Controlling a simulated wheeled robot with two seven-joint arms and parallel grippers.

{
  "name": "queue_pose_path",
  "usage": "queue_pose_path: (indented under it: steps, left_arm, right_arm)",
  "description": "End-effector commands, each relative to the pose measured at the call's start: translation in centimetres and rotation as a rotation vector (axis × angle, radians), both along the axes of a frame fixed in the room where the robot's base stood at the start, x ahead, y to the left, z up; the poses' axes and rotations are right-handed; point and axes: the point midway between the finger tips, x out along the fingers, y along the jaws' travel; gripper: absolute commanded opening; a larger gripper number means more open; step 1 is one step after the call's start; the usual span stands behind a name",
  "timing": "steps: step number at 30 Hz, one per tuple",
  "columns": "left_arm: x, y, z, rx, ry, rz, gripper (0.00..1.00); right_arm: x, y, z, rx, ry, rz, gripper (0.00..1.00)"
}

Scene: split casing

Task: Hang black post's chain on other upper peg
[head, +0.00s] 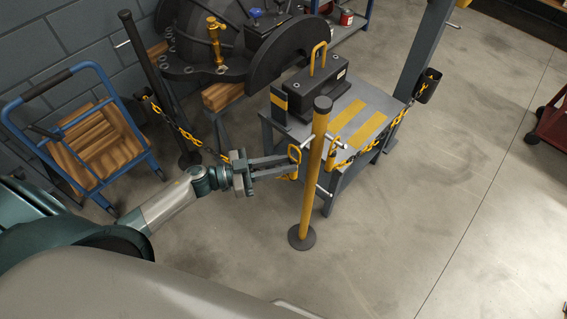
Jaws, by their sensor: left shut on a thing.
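The black post (160,90) stands at the left on a round base. Its yellow chain (182,132) sags from the post down to the right, toward my left gripper. My left gripper (296,160) is shut on the chain's yellow end link (295,152), just left of the yellow post (315,165). The yellow post stands upright on a dark round base. An upper peg (307,142) points left, close to the held link; I cannot tell whether they touch. Another chain (370,140) hangs at the right upper peg (336,143). My right gripper is not in view.
A grey bench (375,95) with yellow stripes and a dark block (318,88) stands behind the yellow post. A dark split casing (225,50) is at the back. A blue cart (75,120) with wood stands left.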

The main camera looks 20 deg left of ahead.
Motion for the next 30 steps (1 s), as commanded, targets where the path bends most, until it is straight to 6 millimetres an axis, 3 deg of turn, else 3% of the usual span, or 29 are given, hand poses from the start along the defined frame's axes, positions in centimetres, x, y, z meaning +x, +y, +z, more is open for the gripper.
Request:
queue_pose_path:
  steps: [16, 30]
  left_arm:
    - [0.2, 0.0, 0.0, 0.001, -0.001, 0.0, 0.0]
    - [1.8, -0.6, 0.0, 0.0, 0.0, 0.001, 0.0]
  right_arm:
    - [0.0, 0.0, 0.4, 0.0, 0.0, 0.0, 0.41]
    - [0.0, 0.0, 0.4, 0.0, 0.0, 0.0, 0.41]
